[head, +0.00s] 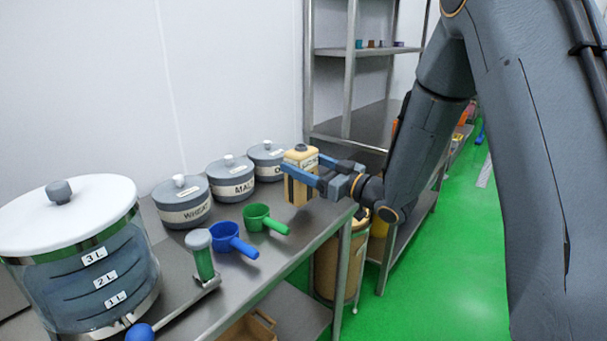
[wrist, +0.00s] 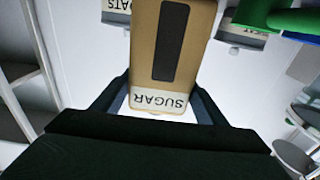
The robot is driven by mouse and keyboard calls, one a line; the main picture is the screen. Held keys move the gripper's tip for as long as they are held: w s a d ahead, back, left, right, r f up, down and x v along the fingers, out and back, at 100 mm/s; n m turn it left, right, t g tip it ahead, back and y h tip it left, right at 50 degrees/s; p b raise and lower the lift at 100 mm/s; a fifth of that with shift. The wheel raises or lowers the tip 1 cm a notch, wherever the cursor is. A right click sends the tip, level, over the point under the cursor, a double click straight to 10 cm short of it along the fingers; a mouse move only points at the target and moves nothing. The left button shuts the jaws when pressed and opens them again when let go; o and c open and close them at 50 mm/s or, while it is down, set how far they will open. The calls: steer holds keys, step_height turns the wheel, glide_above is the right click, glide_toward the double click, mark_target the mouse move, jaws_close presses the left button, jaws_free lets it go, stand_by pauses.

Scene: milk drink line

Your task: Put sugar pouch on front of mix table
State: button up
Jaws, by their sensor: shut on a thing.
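The sugar pouch (head: 299,182) is a tan upright pack with a dark stripe and a white label, at the far right end of the steel mix table (head: 290,240). In the wrist view the pouch (wrist: 172,50) fills the upper middle, its SUGAR label upside down. My gripper (head: 312,178) is shut on the pouch, with one finger on each side of it. In the wrist view my gripper (wrist: 158,100) shows both fingers beside the label end. I cannot tell whether the pouch's base touches the table top.
Lidded grey pots (head: 230,185) line the wall side. A green scoop (head: 262,219), a blue scoop (head: 232,240) and a large clear dispenser (head: 80,265) stand on the table. A steel shelf (head: 350,130) rises behind. A brown bin (head: 340,262) stands below the table's right end.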

steer(key=shift+f, duration=1.25)
steer(key=shift+f, duration=0.15)
steer(key=o, duration=2)
